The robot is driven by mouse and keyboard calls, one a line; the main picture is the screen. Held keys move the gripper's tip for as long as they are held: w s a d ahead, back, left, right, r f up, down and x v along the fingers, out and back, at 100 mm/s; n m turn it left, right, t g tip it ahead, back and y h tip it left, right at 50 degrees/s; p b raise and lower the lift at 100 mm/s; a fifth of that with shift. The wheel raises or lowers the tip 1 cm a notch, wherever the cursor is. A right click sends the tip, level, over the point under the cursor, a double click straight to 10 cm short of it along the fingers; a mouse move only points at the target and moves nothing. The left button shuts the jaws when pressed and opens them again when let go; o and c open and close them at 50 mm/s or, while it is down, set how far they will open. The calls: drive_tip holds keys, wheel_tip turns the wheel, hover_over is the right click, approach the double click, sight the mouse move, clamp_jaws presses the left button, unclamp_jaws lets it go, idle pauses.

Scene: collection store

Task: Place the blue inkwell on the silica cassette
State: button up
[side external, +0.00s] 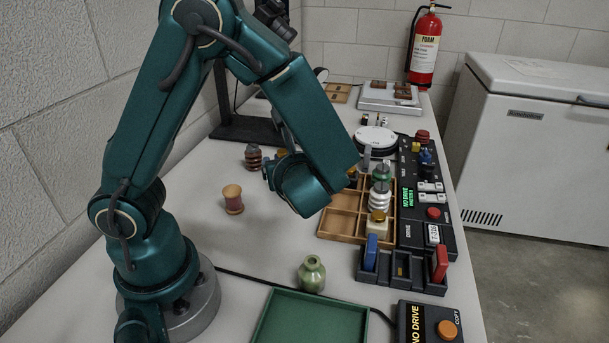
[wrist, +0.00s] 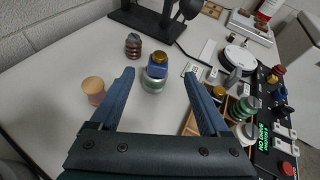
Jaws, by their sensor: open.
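The blue inkwell (wrist: 157,68) shows in the wrist view with a brass-coloured cap. It appears to rest on a round grey-green piece with a pale band (wrist: 153,83); I cannot tell whether this is the silica cassette. A small pale flat piece (wrist: 192,70) lies just right of them. My gripper (wrist: 158,75) is open and empty, its two fingers apart with the inkwell showing between them, beyond the tips. In the side view my gripper (side external: 271,174) is low over the table, and my wrist hides most of the inkwell's area.
A ribbed brown piece (side external: 253,157) and a tan spool (side external: 233,199) stand left of my gripper. A wooden compartment tray (side external: 340,222) with stacked pieces is at right, beside black control panels (side external: 410,215). A green jar (side external: 312,273) and green tray (side external: 310,320) are in front.

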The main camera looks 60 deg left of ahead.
drive_tip(key=s+d+n+g+h, duration=0.35)
drive_tip(key=s+n+h, duration=0.25)
drive_tip(key=s+n, duration=0.4)
drive_tip(key=d+r+n+t+h, duration=0.4)
drive_tip(key=d+n+h, duration=0.2)
drive_tip(key=n, duration=0.5)
drive_tip(key=d, duration=0.2)
drive_tip(key=shift+w+d+r+h, duration=0.3)
drive_tip(key=shift+w+r, duration=0.05)
